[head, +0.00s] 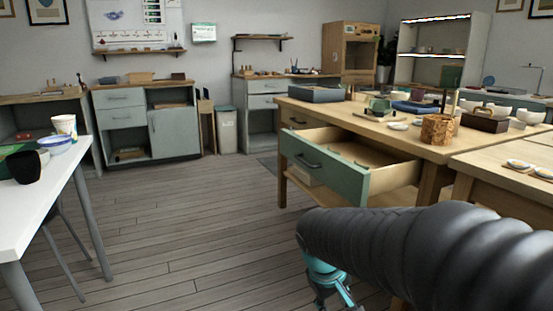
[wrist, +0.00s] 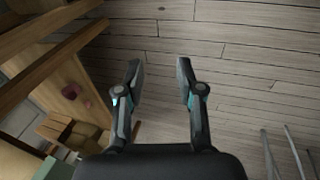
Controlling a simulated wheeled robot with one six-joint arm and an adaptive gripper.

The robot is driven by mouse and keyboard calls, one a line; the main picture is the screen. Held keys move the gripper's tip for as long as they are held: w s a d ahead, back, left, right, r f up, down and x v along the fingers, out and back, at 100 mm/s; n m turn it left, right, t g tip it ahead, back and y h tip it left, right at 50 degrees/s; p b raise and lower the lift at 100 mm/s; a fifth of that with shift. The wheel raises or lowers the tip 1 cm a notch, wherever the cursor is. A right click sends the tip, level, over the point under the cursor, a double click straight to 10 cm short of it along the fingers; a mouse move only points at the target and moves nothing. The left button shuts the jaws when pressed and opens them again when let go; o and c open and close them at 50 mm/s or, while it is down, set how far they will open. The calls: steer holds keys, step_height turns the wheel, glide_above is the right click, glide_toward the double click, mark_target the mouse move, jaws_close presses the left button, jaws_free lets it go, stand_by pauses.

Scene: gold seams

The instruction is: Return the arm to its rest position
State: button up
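My arm crosses the lower right of the head view, covered in dark ribbed sleeving. My gripper (head: 328,283) shows below the end of the arm, with teal parts, low over the wood floor and in front of the workbench. In the wrist view my gripper (wrist: 158,78) has its two fingers spread apart, with only floor planks between them. It holds nothing.
A green-fronted drawer (head: 324,170) stands pulled out of the wooden workbench (head: 420,150), close beyond my arm. A white table (head: 40,200) is at the left. The wood floor (head: 180,220) between them is clear. Thin metal legs (wrist: 275,155) show in the wrist view.

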steer(key=s+d+r+m+t+y+p, duration=0.1)
steer(key=s+d+r+m+p, duration=0.1)
steer(key=s+r, duration=0.3)
steer(key=s+d+r+m+t+y+p, duration=0.1)
steer(key=s+r+m+t+p, duration=0.1)
steer(key=s+r, duration=0.3)
steer(key=s, duration=0.4)
steer(key=shift+s+d+r+m+y, duration=0.3)
steer(key=shift+s+d+r+m, duration=0.05)
steer(key=shift+s+d+m, duration=0.05)
